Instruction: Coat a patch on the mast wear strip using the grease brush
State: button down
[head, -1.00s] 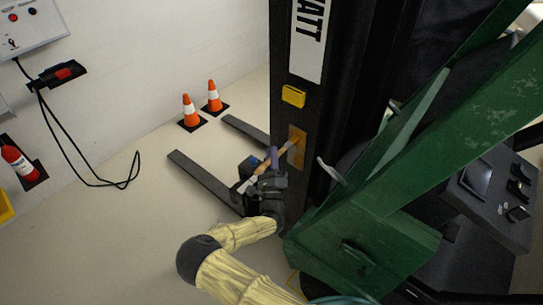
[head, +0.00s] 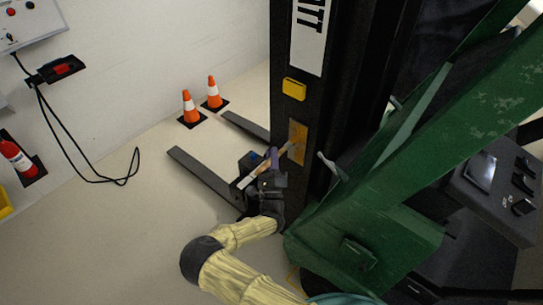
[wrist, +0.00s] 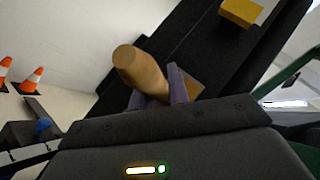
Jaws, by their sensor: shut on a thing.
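The mast wear strip (head: 298,142) is a tan-brown patch on the dark mast (head: 287,190), below a yellow block. My gripper (head: 270,165) is beside the mast at the strip's lower left, shut on the grease brush (head: 283,151). In the head view the brush slants up to the right, its far end at the strip's left part. Whether the bristles touch the strip is too small to tell. In the wrist view the wooden brush handle (wrist: 142,72) stands between the purple fingers (wrist: 166,88), with a bit of the strip (wrist: 193,88) behind them. The bristles are hidden there.
A yellow block (head: 294,89) juts from the mast above the strip. A grey lever (head: 330,166) and the green truck frame (head: 380,205) are close on the right. Dark forks (head: 203,178) extend left near the floor. Two orange cones (head: 190,106) stand by the wall.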

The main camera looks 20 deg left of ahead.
jog(key=shift+f, duration=0.1)
jog(key=shift+f+b, duration=0.8)
jog(key=shift+f, duration=0.75)
jog(key=shift+f+b, duration=0.9)
jog(key=shift+f, duration=0.65)
jog(key=shift+f+b, duration=0.95)
jog(key=shift+f, duration=0.75)
